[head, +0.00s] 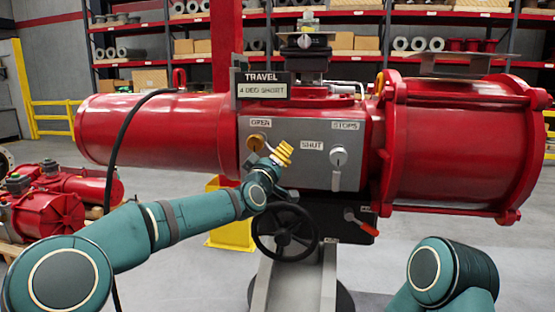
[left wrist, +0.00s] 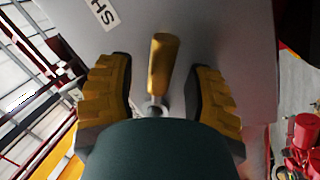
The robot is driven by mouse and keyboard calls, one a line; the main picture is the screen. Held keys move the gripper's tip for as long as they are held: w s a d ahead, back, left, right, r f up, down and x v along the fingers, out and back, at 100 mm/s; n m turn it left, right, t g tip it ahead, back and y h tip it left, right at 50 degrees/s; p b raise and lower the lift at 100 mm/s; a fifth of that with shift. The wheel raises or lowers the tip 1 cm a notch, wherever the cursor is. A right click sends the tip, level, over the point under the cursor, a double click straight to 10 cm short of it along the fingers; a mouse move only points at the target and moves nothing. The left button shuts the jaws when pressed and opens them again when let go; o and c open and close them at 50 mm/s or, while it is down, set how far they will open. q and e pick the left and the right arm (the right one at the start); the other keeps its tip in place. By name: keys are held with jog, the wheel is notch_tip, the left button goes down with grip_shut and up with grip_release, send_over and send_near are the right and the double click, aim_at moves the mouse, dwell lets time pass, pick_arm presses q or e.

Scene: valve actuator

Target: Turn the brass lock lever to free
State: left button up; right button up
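The brass lock lever (left wrist: 163,62) shows in the left wrist view as a rounded, gold-coloured bar with a small grey pin at its lower end, against the grey panel. My left gripper (left wrist: 160,90) is open, its yellow ribbed fingers on either side of the lever with a gap at each side. In the head view a brass knob (head: 257,141) sits under the OPEN label, and my left gripper (head: 284,152) is just right of it at the panel. I cannot tell from the head view how lever and fingers meet. My right gripper is out of view.
The grey panel (head: 302,173) also carries a grey knob (head: 338,157) below the STOPS label, near the SHUT label. A black handwheel (head: 285,232) and a red-handled lever (head: 362,225) are below. Large red cylinders (head: 150,130) flank the panel. A black cable hangs at left.

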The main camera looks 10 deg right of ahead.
pick_arm(q)
jog(key=shift+s+f, duration=0.1)
jog(key=shift+s, duration=0.05)
jog(key=v, duration=1.1)
jog(key=shift+s+a, duration=0.25)
jog(key=shift+s, duration=0.05)
jog(key=s+a+f+m+g+y, duration=0.1)
jog(key=s+a+f+g, duration=0.15)
jog(key=f, duration=0.85)
jog(key=s+a+f+g+y, duration=0.1)
jog(key=s+f+g, duration=0.15)
jog(key=f, duration=0.75)
jog(key=s+a+f+m+g+y, duration=0.1)
jog(key=s+a+f+g, duration=0.15)
jog(key=f, duration=0.85)
jog(key=s+a+f+g+y, duration=0.1)
jog(key=s+a+f+g, duration=0.3)
jog(key=s+f, duration=0.6)
jog(key=s+a+f+m+g+y, duration=0.1)
jog(key=s+a+f+g, duration=0.2)
jog(key=s+f, duration=0.7)
jog(key=s+g, duration=0.2)
jog(key=s, duration=0.2)
jog(key=shift+a+f, duration=0.25)
jog(key=shift+a, duration=0.1)
